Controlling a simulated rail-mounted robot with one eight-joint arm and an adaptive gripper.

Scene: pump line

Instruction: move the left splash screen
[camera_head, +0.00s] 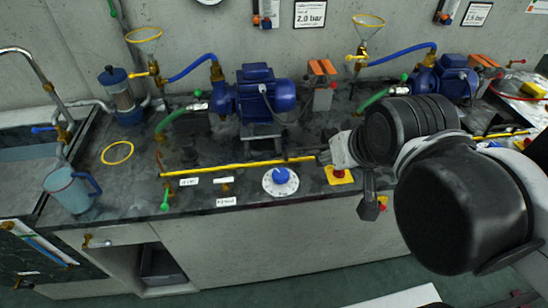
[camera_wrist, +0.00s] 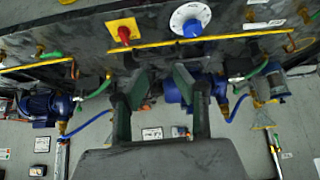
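The left splash screen (camera_head: 237,167) shows as a long yellow edge on the bench in front of the left blue pump (camera_head: 254,92). Any clear panel on it cannot be made out. In the wrist view, which is upside down to the head view, its yellow edge (camera_wrist: 215,39) runs across the upper right, beyond my fingertips. My gripper (camera_wrist: 160,84) is open, with a clear gap between its two dark green fingers and nothing held. In the head view my arm reaches in from the right, with the hand near the screen's right end; the hand hides part of the bench.
A white dial with a blue knob (camera_head: 281,181) and a red knob on a yellow plate (camera_head: 339,175) sit near the bench front. A green-handled valve (camera_head: 165,201) stands by the screen's left end. A blue jug (camera_head: 69,190) and yellow ring (camera_head: 117,153) lie left. A second yellow edge (camera_wrist: 37,65) is beyond.

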